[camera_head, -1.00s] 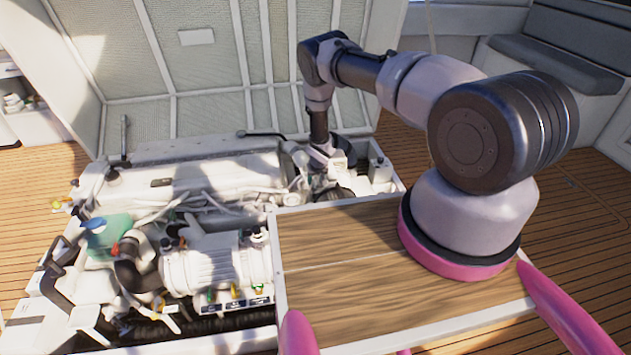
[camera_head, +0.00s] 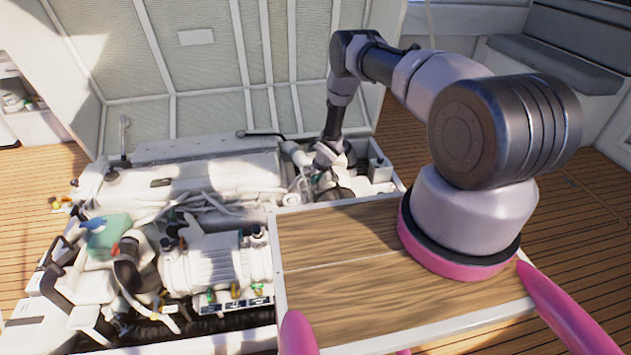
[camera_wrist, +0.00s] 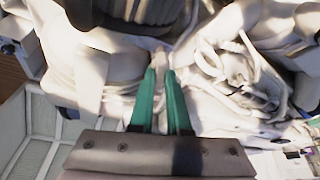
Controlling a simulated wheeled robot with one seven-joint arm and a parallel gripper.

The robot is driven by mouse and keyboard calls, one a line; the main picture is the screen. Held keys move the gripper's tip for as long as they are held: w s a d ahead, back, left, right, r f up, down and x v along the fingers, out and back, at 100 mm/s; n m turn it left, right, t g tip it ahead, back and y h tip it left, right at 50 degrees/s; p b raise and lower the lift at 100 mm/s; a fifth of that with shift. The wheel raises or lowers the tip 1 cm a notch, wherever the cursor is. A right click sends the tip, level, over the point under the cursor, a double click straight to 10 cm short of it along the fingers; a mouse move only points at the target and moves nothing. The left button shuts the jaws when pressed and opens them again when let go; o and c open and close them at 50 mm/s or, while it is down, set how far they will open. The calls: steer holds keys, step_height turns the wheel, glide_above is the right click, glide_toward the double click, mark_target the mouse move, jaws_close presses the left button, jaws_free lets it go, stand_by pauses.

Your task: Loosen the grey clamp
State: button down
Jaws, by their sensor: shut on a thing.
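My gripper (camera_wrist: 160,74) has two green fingers, close together, with a small pale piece (camera_wrist: 159,58) between their tips. This piece looks like the handle of the grey clamp, but glare and blur hide its outline. In the head view my gripper (camera_head: 317,181) is down at the far right end of the engine (camera_head: 190,180), by its hoses. The clamp itself cannot be made out there, as my wrist and the pipes cover that spot.
Pale hoses and cables (camera_wrist: 255,65) crowd the right of my fingers in the wrist view. The raised hatch lid (camera_head: 215,75) stands behind the engine. A wooden hatch panel (camera_head: 345,245) lies to the near right, with nothing loose on it.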

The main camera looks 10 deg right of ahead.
steer(key=n, duration=0.1)
steer(key=n+y, duration=0.1)
steer(key=n, duration=0.1)
steer(key=n+g, duration=0.1)
steer(key=n, duration=0.1)
steer(key=shift+w+d+y, duration=0.15)
steer(key=shift+d+y, duration=0.1)
steer(key=shift+y, duration=0.15)
steer(key=n+g, duration=0.1)
steer(key=n, duration=0.4)
steer(key=shift+w+g+y, duration=0.1)
steer(key=shift+g+y, duration=0.3)
steer(key=shift+n, duration=0.3)
steer(key=c, duration=0.9)
jaws_free()
steer(key=v, duration=1)
steer(key=shift+d+r, duration=0.2)
steer(key=shift+r, duration=0.15)
